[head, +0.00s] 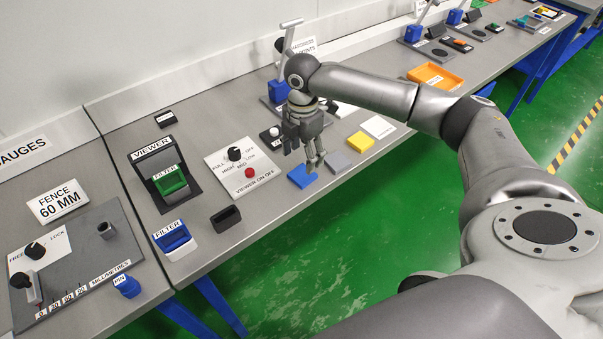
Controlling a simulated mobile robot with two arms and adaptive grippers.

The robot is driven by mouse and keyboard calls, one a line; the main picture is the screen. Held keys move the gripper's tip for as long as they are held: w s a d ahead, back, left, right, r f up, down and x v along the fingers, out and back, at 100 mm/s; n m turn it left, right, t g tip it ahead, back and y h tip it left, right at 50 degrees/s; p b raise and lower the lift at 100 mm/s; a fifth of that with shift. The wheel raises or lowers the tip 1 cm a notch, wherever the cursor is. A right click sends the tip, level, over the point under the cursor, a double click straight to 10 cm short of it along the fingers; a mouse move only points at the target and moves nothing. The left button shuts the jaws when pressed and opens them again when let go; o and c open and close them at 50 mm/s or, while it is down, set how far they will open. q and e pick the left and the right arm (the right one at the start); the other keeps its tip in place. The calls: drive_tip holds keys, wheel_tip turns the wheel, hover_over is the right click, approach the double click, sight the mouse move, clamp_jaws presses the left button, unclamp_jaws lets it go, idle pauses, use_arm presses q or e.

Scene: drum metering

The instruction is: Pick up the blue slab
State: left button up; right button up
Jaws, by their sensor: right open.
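The blue slab (302,177) lies flat on the grey bench near its front edge. My right gripper (315,166) points down just above the slab's right side, with its fingertips close to it. The gripper is open and nothing shows between its fingers. Whether a fingertip touches the slab cannot be told from this view. The fingers hide a small part of the slab. My left gripper is not in view.
A grey slab (338,162), a yellow slab (360,142) and a white slab (379,127) lie in a row to the right. The viewer switch panel (262,158) is to the left. An orange tray (436,77) sits farther along the bench.

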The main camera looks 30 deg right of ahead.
sight(301, 174)
drive_tip(key=shift+f, duration=0.85)
wheel_tip(301, 174, down, 4)
drive_tip(key=shift+a+f+p, duration=0.1)
drive_tip(key=shift+p, duration=0.7)
drive_tip(key=shift+w+f, duration=0.1)
drive_tip(key=shift+f, duration=0.5)
drive_tip(key=c, duration=0.8)
drive_tip(key=shift+r, duration=0.1)
drive_tip(key=shift+r+b, duration=0.3)
drive_tip(key=shift+r, duration=0.25)
drive_tip(key=s+r+b, duration=0.3)
drive_tip(key=s+r, duration=0.8)
drive_tip(key=s, duration=0.3)
drive_tip(key=shift+r, duration=0.4)
